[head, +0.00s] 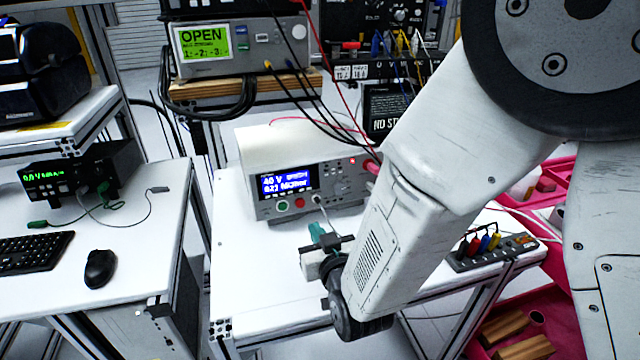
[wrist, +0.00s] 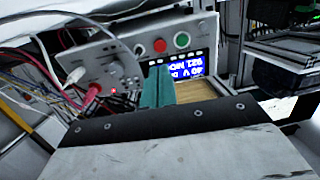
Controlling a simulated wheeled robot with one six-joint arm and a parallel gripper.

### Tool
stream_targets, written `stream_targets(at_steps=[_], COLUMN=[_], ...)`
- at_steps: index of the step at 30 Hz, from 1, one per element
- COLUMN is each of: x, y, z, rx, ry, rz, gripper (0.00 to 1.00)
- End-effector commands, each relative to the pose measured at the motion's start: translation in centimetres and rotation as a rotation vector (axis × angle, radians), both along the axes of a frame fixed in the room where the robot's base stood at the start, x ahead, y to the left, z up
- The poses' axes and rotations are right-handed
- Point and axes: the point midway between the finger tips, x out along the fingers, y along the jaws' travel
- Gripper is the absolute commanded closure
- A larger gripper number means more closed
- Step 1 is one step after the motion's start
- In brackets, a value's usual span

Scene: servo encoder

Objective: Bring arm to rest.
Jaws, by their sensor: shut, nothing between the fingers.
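My arm comes down from the upper right in the head view, over a white bench. My gripper (head: 318,236) has teal fingers and is close in front of a white bench instrument (head: 300,185) with a blue lit display. In the wrist view the teal fingers of my gripper (wrist: 158,86) are together, with nothing held between them. The instrument (wrist: 145,58) appears upside down behind them, with red and green buttons and its blue display. I cannot tell the exact gap between the fingertips and the instrument's front.
Cables hang across the instrument's right side. A colored-lead terminal strip (head: 490,250) lies at the bench's right. A left bench holds a keyboard (head: 32,256), a mouse (head: 99,268) and a black meter (head: 80,178). A meter reading OPEN (head: 240,45) stands above. Pink bins (head: 545,310) are lower right.

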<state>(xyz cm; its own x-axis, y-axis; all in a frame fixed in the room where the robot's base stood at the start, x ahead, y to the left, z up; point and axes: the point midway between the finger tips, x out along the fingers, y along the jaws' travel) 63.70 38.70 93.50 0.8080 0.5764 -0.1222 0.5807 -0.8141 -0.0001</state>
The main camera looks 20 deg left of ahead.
Motion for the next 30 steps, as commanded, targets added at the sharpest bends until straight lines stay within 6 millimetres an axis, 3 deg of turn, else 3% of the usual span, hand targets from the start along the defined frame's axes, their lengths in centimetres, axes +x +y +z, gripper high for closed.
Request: stream_targets(at_steps=[5,8,12,17,23,26,30], x=[0.7,2.2,4.2,4.4,1.2,-1.8,-7.5], y=[-0.7,-2.5,-7.3,-14.1,-23.3,-27.9,-33.8], z=[0.6,1.9,4.5,7.4,10.5,11.9,13.8], rx=[-0.007,-0.029,-0.085,-0.159,-0.249,-0.293,-0.344], ry=[0.023,0.086,0.233,0.416,0.645,0.762,0.93], rz=[-0.011,-0.039,-0.092,-0.154,-0.239,-0.291,-0.367], gripper=[1.0,1.0,1.0,1.0,1.0,1.0,1.0])
